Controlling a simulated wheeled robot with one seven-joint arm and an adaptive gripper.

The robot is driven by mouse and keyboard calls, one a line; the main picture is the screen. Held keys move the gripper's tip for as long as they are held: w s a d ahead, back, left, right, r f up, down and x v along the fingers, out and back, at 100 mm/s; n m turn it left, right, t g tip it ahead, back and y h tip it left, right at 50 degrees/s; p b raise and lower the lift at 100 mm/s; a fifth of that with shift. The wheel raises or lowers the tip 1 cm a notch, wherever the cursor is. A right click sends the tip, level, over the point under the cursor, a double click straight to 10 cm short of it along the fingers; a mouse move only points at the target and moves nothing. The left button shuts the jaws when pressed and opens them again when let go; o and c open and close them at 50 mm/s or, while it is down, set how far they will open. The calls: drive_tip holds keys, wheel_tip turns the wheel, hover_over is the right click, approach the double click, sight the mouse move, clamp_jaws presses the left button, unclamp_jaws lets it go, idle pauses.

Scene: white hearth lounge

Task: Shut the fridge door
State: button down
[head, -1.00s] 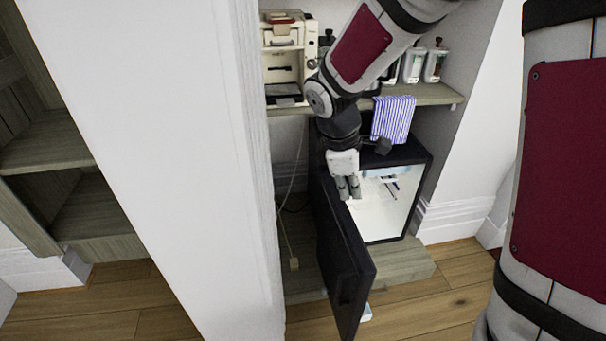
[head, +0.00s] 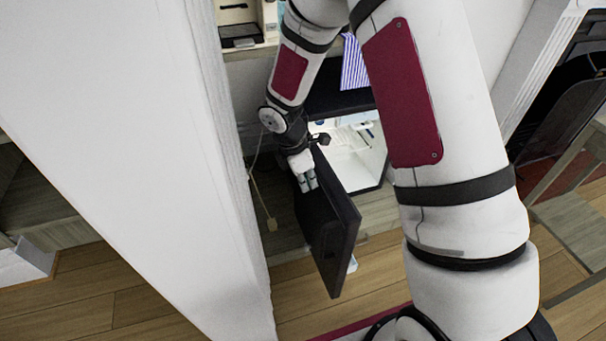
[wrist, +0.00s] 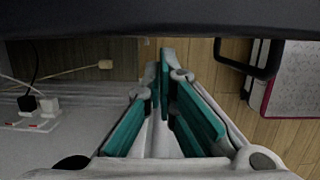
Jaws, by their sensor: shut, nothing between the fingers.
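The small black fridge (head: 335,103) stands under a shelf in the alcove, its lit white interior (head: 362,168) partly hidden by my arm. Its black door (head: 332,232) stands open and swings out toward the front. My gripper (head: 308,186) is shut and empty, pointing down at the left, outer face of the door near its top; I cannot tell whether it touches. In the wrist view my gripper (wrist: 164,65) shows teal finger pads, and a dark band (wrist: 160,22), probably the door, crosses the top.
A white wall (head: 110,130) stands close on the left of the door. A cord with a plug (head: 270,224) hangs between wall and door. The wrist view shows a power strip (wrist: 30,122). Wooden floor (head: 375,270) lies in front.

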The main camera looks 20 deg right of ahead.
drive_tip(key=shift+x, duration=1.15)
drive_tip(key=shift+d, duration=0.1)
